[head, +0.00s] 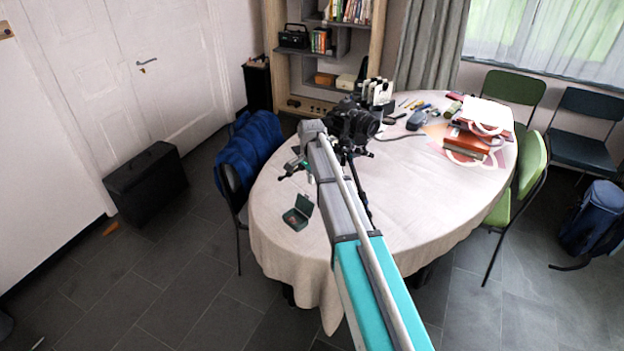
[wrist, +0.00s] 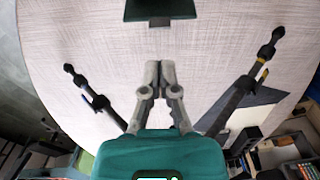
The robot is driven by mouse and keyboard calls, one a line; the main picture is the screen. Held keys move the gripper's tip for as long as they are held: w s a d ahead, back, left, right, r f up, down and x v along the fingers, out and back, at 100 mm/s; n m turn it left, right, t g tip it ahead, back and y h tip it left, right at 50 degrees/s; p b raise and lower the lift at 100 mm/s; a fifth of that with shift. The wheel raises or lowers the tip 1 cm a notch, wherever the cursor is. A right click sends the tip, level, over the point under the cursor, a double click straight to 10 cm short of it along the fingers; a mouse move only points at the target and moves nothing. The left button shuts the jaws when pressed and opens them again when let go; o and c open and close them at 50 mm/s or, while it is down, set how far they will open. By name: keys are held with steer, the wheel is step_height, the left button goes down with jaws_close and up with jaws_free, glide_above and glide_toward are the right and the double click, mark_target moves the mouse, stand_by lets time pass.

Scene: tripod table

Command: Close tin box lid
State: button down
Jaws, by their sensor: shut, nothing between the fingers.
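The small green tin box (head: 291,222) sits on the table near its left front edge, with its lid (head: 304,205) standing up and something reddish inside. In the wrist view the dark green tin box (wrist: 160,10) shows only in part, cut off by the top edge, with a small metal piece on its near side. My gripper (wrist: 160,66) is shut and empty, its fingertips together. It is apart from the box, with bare cloth between them. In the head view my arm and the things around it largely hide my gripper.
Black tripod legs stand on both sides of my gripper, left (wrist: 95,98) and right (wrist: 245,85). A black camera (head: 354,122) sits on the tripod. The oval table (head: 420,205) is clear at the front right; books and small items crowd its back.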

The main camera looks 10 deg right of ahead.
mark_target(304, 205)
steer(key=shift+f+b, duration=2.6)
steer(key=shift+f, duration=0.25)
steer(key=shift+d, duration=0.1)
steer(key=shift+s, duration=0.1)
